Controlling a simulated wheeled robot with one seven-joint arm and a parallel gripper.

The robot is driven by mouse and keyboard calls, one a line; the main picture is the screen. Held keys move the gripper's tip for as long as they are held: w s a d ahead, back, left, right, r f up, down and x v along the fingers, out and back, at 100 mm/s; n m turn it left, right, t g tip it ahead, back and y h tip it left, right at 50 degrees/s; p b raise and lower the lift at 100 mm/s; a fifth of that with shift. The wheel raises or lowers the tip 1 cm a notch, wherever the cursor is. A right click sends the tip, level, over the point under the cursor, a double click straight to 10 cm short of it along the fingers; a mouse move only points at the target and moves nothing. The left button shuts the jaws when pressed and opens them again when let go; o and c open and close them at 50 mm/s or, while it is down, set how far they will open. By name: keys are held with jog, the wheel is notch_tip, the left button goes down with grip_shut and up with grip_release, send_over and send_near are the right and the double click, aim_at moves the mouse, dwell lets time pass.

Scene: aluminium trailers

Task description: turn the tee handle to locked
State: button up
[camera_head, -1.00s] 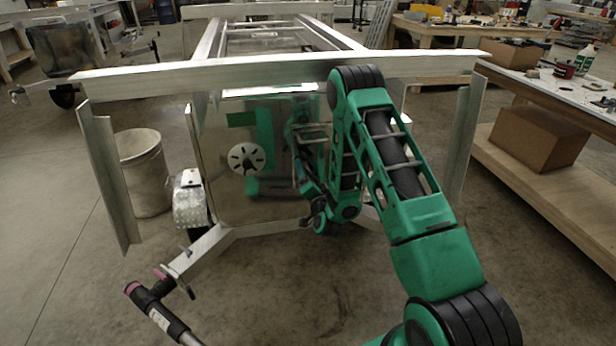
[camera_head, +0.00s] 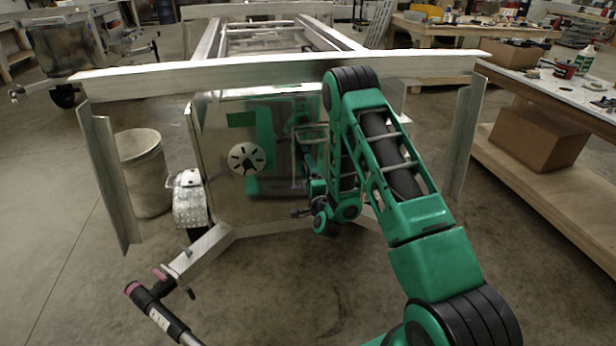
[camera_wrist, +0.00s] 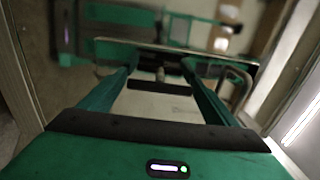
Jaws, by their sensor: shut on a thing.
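The tee handle (camera_wrist: 160,87) is a dark crossbar on a short stem, in the middle of the wrist view in front of a shiny metal panel. My gripper (camera_wrist: 159,78) has its two green fingers on either side of the handle and is shut on it. The crossbar lies roughly level in that view. In the head view my arm hides the tee handle and most of the gripper. The polished front panel (camera_head: 215,190) of the trailer box shows there, with green reflections of my arm.
A bent metal grab handle (camera_wrist: 240,88) stands close to the right finger. A slotted white disc (camera_head: 246,158) is on the panel. The trailer's crossbeam (camera_head: 220,74) runs above, and its tongue (camera_head: 200,252) lies below. A bin (camera_head: 145,178) stands left, a workbench (camera_head: 560,90) right.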

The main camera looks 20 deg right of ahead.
jog(key=shift+a+f, duration=0.1)
dwell(0.4)
jog(key=o, duration=1)
jog(key=s, duration=0.3)
jog(key=s+a, duration=0.1)
jog(key=s, duration=0.3)
jog(key=s+a, duration=0.1)
jog(key=s, duration=0.2)
jog(key=shift+s, duration=0.25)
